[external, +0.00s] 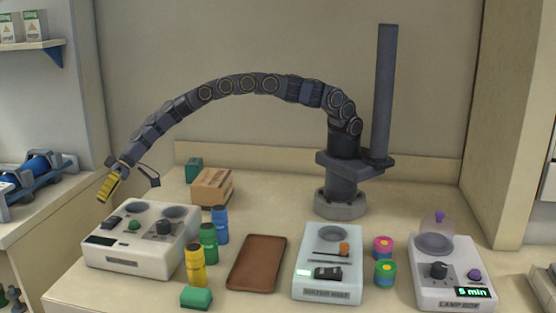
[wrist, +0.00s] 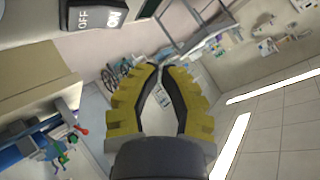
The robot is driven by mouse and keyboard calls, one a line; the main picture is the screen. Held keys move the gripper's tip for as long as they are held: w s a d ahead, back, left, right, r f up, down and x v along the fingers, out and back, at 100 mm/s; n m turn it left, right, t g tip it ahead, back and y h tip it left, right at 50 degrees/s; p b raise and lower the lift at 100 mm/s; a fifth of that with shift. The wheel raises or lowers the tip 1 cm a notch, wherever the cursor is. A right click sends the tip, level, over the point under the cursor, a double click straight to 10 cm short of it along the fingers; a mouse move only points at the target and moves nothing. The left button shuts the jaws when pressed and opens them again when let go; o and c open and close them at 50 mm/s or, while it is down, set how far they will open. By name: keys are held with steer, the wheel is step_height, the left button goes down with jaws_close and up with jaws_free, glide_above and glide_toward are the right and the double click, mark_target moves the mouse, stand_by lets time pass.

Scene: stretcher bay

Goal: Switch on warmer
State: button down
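A white device (external: 133,252) stands at the left of the counter, with a black rocker switch (external: 111,223), a green button, a black knob and a dark display. Its label is too small to read, so I cannot confirm that it is the warmer. My gripper (external: 106,190) has yellow fingers and hangs above the device's left back edge, apart from it and empty. In the wrist view the fingertips (wrist: 161,67) come together with only a thin gap. A black rocker switch (wrist: 94,14) marked OFF and ON shows at the upper left there, beyond the fingers.
A middle device (external: 328,287) has a lit display. The lamp box (external: 451,285) reads 5 min. Yellow, green and blue bottles (external: 208,244), a green block (external: 196,298) and a brown tray (external: 257,263) stand right of the left device. A cardboard box (external: 212,188) is behind.

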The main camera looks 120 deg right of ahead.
mark_target(111, 221)
steer(key=shift+w+a+f, duration=0.1)
steer(key=shift+w+f, duration=0.05)
steer(key=shift+f, duration=0.75)
steer(key=shift+w+a+f, duration=0.1)
steer(key=shift+f, duration=0.8)
steer(key=shift+f, duration=0.1)
steer(key=shift+f, duration=0.3)
steer(key=shift+a+f, duration=0.1)
steer(key=shift+f, duration=0.3)
stand_by(0.6)
steer(key=shift+r, duration=0.8)
steer(key=shift+s+d+r, duration=0.1)
steer(key=shift+d+r, duration=0.05)
steer(key=shift+r, duration=0.7)
steer(key=shift+s+d+r, duration=0.1)
steer(key=shift+r, duration=0.75)
steer(key=shift+s+d+r, duration=0.1)
steer(key=shift+d+r, duration=0.05)
steer(key=shift+r, duration=0.7)
